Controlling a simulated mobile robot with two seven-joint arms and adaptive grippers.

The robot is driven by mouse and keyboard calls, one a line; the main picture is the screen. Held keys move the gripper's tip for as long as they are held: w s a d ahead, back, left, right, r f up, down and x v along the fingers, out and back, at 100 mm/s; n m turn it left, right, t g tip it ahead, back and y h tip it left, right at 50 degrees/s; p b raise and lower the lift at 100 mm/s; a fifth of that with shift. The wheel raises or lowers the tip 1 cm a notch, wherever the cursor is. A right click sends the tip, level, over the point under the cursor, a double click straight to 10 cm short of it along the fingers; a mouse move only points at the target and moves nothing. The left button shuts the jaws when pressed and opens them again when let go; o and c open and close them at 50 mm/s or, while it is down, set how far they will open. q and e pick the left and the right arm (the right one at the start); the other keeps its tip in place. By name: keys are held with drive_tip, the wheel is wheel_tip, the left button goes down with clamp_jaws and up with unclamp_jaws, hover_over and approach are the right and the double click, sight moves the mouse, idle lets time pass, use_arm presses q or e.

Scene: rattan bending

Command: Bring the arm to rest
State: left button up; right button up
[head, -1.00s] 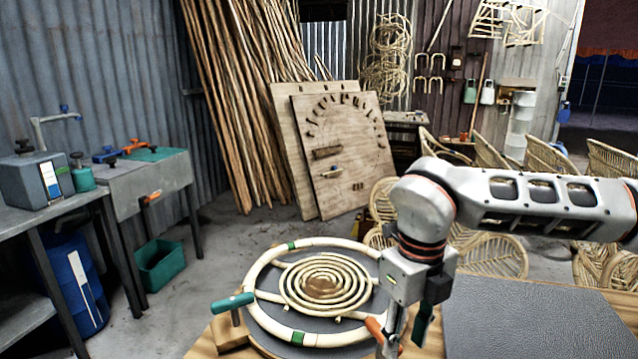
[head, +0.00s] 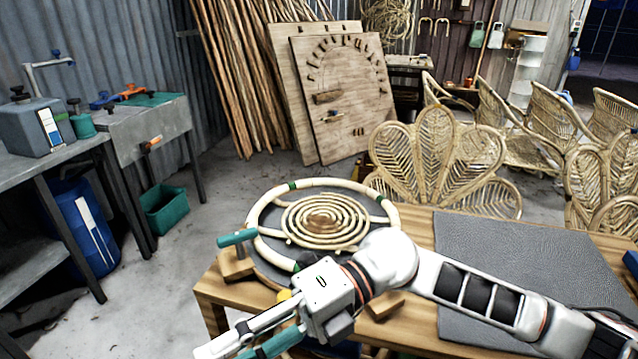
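My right arm comes in from the right and reaches across the front of the wooden workbench (head: 420,335). My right gripper (head: 235,347) points down and left, past the bench's front left corner, at the bottom edge of the view. A pale finger and a teal part beside it show, but the frame cuts the tip area, so its opening is unclear. I see nothing surely held. A pale rattan ring with a coil (head: 325,220) inside it lies on a dark round board on the bench. The arm hides part of its front right. My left gripper is not in view.
A teal-handled clamp (head: 237,238) stands at the ring's left, close to my gripper. A dark grey mat (head: 530,265) covers the bench's right part. Rattan chairs (head: 440,165) stand behind the bench. A grey side table (head: 150,125) is at left, with open floor between.

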drive_tip(key=w+d+r+m+t+y, duration=0.1)
drive_tip(key=w+r+m+t+y, duration=0.3)
drive_tip(key=w+m+t+y, duration=0.7)
drive_tip(key=w+d+f+m+t+h, duration=0.3)
drive_tip(key=d+f+m+t+h, duration=0.3)
drive_tip(key=m, duration=0.3)
drive_tip(key=w+d+f+m+t+h, duration=0.4)
drive_tip(key=f+m+t, duration=0.2)
drive_tip(key=m+t, duration=0.15)
drive_tip(key=s+d+f+m+g+h, duration=0.15)
drive_tip(key=d+f+m+h, duration=0.35)
drive_tip(key=f, duration=0.5)
drive_tip(key=s+d+f+m+h, duration=0.3)
drive_tip(key=d+f+h, duration=0.1)
drive_tip(key=d+f, duration=0.4)
drive_tip(key=s+d+f+m+g+h, duration=0.1)
drive_tip(key=s+d+f+g, duration=0.1)
drive_tip(key=s+f, duration=0.4)
drive_tip(key=s+d+f+m+g+h, duration=0.2)
drive_tip(key=s+d+f, duration=0.3)
drive_tip(key=f, duration=0.3)
drive_tip(key=shift+s+f, duration=0.35)
drive_tip(key=shift+f, duration=0.05)
